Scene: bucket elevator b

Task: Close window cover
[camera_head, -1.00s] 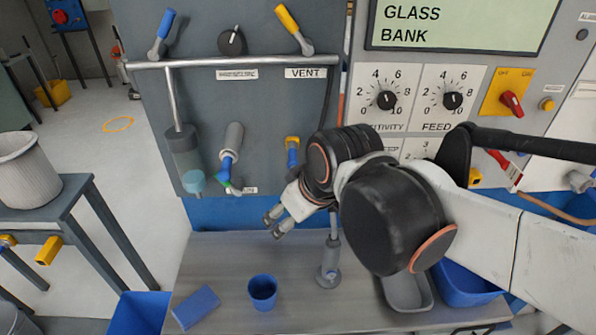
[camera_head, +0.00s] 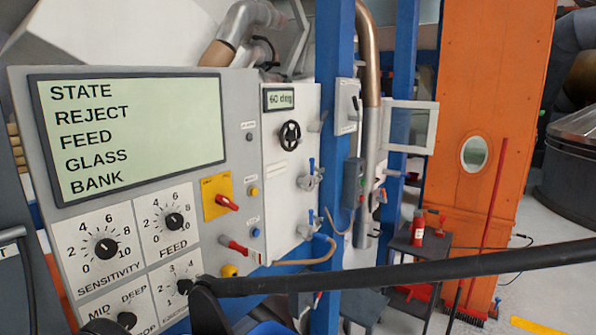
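An orange elevator housing (camera_head: 497,75) stands at the right, with an oval, pale window (camera_head: 474,153) in its face. Left of it, a grey-framed, see-through panel (camera_head: 410,127) stands out near the blue post. I cannot tell for sure whether this panel or something at the oval window is the window cover. My gripper is out of view; only a black part of my arm crosses the bottom of the picture.
A control panel with a screen (camera_head: 130,132) and dials fills the left. Blue posts (camera_head: 333,165) and a metal pipe (camera_head: 369,130) stand mid-picture. A dark cart (camera_head: 437,246) carries a red bottle (camera_head: 418,228). A red pole (camera_head: 487,220) leans by the housing. Floor shows at right.

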